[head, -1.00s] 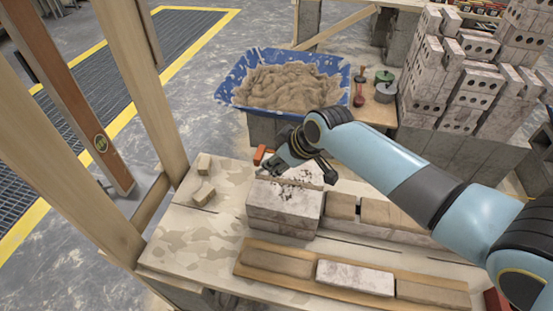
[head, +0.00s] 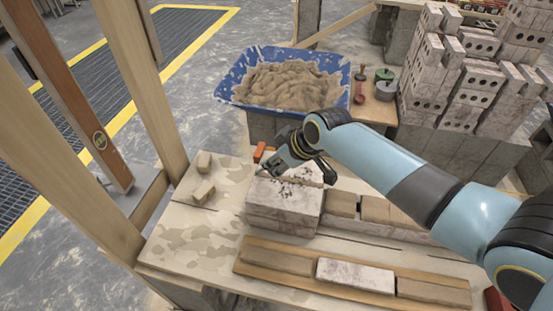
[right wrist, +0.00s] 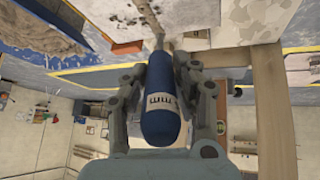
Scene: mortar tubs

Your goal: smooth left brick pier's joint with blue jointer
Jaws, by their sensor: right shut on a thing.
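The left brick pier (head: 284,212) stands on the work table, with pale, mottled bricks and dark specks on its top. My right gripper (head: 270,170) is over the back left part of the pier's top. In the right wrist view it (right wrist: 160,90) is shut on the blue handle of the jointer (right wrist: 161,112). The jointer's metal end points away from the gripper, near a pale surface. In the head view the jointer is mostly hidden by the gripper, and I cannot tell whether its tip touches the joint. My left gripper is not in view.
A blue tub (head: 237,100) of mortar stands behind the table. A plank (head: 306,283) with several bricks lies in front. A red-orange block (head: 264,152) sits behind the gripper. Wooden posts (head: 140,90) rise at left.

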